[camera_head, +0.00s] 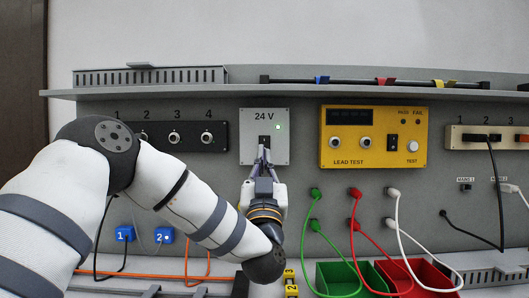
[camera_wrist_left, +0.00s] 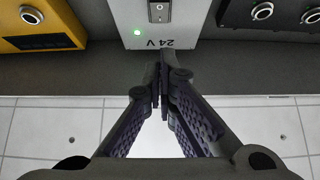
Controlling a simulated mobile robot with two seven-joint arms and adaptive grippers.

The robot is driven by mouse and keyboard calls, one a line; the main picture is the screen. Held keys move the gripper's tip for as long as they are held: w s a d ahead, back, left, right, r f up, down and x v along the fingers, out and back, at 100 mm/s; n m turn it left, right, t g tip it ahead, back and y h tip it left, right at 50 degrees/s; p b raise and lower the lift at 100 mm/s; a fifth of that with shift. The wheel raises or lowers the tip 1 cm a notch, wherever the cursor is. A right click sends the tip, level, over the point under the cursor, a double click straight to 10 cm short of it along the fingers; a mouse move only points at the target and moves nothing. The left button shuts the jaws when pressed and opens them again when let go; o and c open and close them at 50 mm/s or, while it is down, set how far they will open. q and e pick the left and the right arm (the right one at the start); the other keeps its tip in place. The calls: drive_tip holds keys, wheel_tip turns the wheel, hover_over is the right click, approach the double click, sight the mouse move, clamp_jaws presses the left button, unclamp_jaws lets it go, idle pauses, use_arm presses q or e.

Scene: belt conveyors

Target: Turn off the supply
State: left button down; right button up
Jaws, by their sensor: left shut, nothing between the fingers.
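The 24 V supply (camera_head: 250,117) is a pale grey box on the back panel. It carries a small black rocker switch (camera_head: 264,140) and a lit green lamp (camera_head: 278,127). The box also shows upside down in the left wrist view (camera_wrist_left: 190,20), with its switch (camera_wrist_left: 159,12) and green lamp (camera_wrist_left: 137,32). My left gripper (camera_head: 264,153) is shut and empty, its fingertips (camera_wrist_left: 160,72) at the lower part of the box, just below the switch. I cannot tell whether the tips touch the box. My right gripper is not in view.
A yellow lead tester (camera_head: 345,148) is right of the supply, and a black panel with numbered sockets (camera_head: 158,136) is left. A shelf (camera_head: 250,91) runs above. Green, red and white leads hang at the lower right, over a green bin (camera_head: 340,276) and a red bin (camera_head: 438,278).

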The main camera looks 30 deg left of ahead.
sight(265, 138)
use_arm(q)
drive_tip(key=w+a, duration=0.2)
drive_tip(key=w, duration=0.1)
drive_tip(key=w+a+r, duration=0.1)
drive_tip(key=w, duration=0.1)
drive_tip(key=shift+w+a, duration=0.1)
drive_tip(key=shift+w, duration=0.1)
drive_tip(key=shift+r, duration=0.2)
